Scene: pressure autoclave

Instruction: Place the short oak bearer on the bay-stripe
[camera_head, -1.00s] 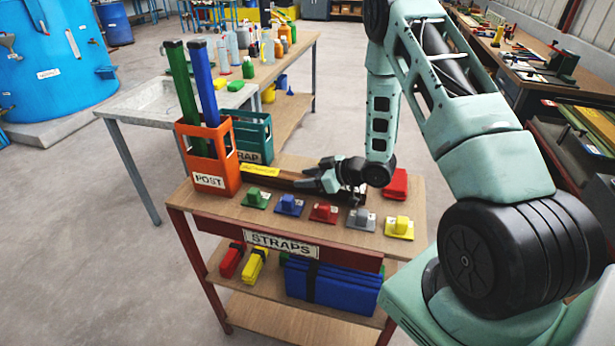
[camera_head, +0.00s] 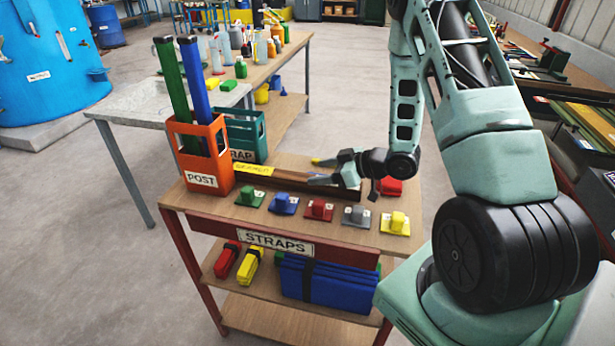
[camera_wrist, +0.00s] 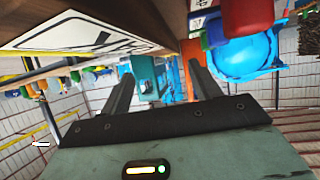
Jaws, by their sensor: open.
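My gripper (camera_head: 317,171) is open and empty, level above the back part of the cart top. Its fingers point left, over a long dark brown trough (camera_head: 287,178) with a yellow label (camera_head: 254,169) at its left end. In the wrist view the two fingers (camera_wrist: 165,85) stand wide apart with nothing between them. I cannot make out the short oak bearer; the trough's contents are partly hidden by my gripper. I cannot pick out the bay-stripe in these views.
An orange POST box (camera_head: 201,180) holds green and blue posts at the cart's left. A teal box (camera_head: 247,130) stands behind. Several coloured blocks, including a yellow one (camera_head: 395,223), line the front edge. A red block (camera_head: 390,187) lies right of my gripper.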

